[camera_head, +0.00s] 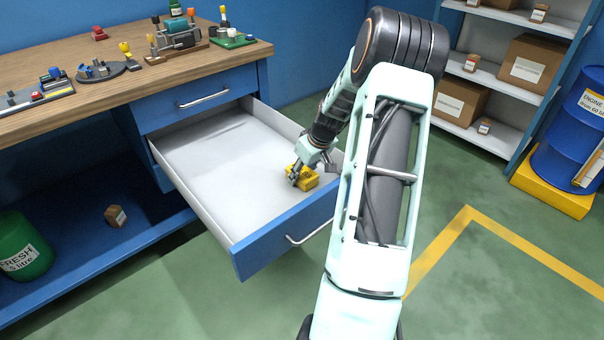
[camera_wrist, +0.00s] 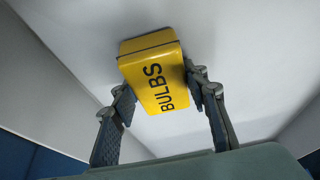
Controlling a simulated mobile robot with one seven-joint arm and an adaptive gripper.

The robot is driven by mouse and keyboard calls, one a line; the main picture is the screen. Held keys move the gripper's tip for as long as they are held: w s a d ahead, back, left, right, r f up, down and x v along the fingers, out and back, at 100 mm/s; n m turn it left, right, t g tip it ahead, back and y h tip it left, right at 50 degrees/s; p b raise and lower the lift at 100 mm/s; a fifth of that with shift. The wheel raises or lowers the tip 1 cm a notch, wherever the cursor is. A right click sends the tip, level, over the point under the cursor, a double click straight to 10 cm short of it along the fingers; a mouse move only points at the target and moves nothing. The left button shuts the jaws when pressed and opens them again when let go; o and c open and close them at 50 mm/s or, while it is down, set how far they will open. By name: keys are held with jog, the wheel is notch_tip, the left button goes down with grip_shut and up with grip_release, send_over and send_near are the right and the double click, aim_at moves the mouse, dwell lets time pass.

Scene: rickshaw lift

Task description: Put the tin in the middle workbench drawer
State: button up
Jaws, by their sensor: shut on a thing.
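The drawer has a pale floor and a blue front with a metal handle, and sits below a shut drawer (camera_head: 200,98). I cannot tell whether the tin touches the drawer floor. The drawer holds nothing else that I can see.
The wooden benchtop (camera_head: 130,62) above carries tools and small parts. A green drum (camera_head: 24,247) and a small box (camera_head: 116,216) are on the lower shelf. Shelves with cartons (camera_head: 458,100) and a blue barrel (camera_head: 573,130) stand at the right.

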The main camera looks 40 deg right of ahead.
jog(key=o, duration=1.2)
jog(key=shift+f, duration=0.15)
jog(key=shift+r, duration=0.25)
jog(key=p+v, duration=0.3)
jog(key=v, duration=0.9)
jog(key=shift+p, duration=0.3)
